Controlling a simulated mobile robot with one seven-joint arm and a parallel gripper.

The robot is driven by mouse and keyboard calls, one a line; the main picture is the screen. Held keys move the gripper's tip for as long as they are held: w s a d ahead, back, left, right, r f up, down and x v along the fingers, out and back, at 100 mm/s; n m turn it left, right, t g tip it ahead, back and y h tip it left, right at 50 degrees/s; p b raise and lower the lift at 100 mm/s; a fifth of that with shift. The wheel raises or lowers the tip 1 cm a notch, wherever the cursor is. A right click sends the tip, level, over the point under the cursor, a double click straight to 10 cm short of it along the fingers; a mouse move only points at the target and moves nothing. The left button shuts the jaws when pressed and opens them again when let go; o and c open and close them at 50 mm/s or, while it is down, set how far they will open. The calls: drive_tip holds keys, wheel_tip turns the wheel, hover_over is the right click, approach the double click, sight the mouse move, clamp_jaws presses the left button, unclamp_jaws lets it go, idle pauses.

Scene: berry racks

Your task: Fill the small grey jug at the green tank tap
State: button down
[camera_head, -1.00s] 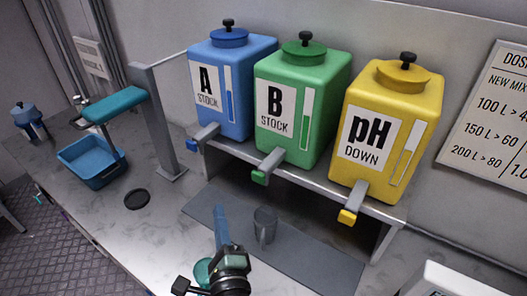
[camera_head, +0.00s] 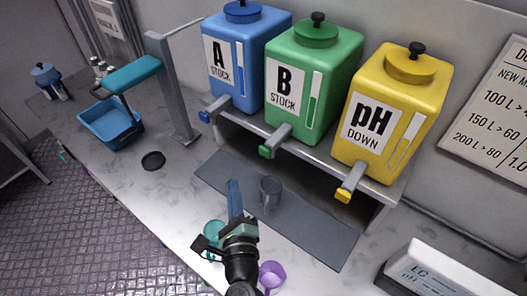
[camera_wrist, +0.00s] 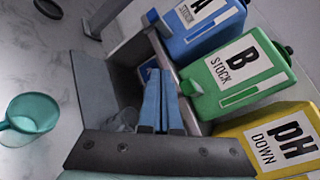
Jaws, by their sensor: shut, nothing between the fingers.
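The small grey jug (camera_head: 270,192) stands upright on the dark grey mat (camera_head: 315,230), in front of the tank shelf. The green tank (camera_head: 312,85), labelled B STOCK, sits between the blue and yellow tanks. Its tap (camera_head: 266,152) with a green end sticks out above and behind the jug. My gripper (camera_head: 233,183) is shut and empty, left of the jug and apart from it. In the wrist view its blue fingers (camera_wrist: 158,73) lie together; the jug (camera_wrist: 127,119) is partly hidden beside and behind them, and the green tank (camera_wrist: 235,78) is at right.
A teal cup (camera_head: 214,231) and a purple cup (camera_head: 272,275) stand near my arm. The blue tank (camera_head: 240,60) and yellow tank (camera_head: 390,110) flank the green one. A black disc (camera_head: 153,160), blue basin (camera_head: 112,125) and grey post (camera_head: 175,90) are left; a white meter (camera_head: 450,275) is front right.

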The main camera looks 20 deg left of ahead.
drive_tip(key=b, duration=0.1)
approach(261, 153)
drive_tip(key=shift+w+a+f, duration=0.15)
drive_tip(key=shift+w+a, duration=0.85)
drive_tip(key=shift+w, duration=0.1)
drive_tip(key=shift+w+a+f, duration=0.15)
drive_tip(key=shift+w+a, duration=0.8)
drive_tip(key=shift+w, duration=0.1)
drive_tip(key=shift+w+d+b, duration=0.1)
drive_tip(key=shift+w+b, duration=0.2)
drive_tip(key=shift+w, duration=0.1)
drive_tip(key=shift+w+d, duration=0.25)
drive_tip(key=shift+w, duration=0.3)
idle(4.4)
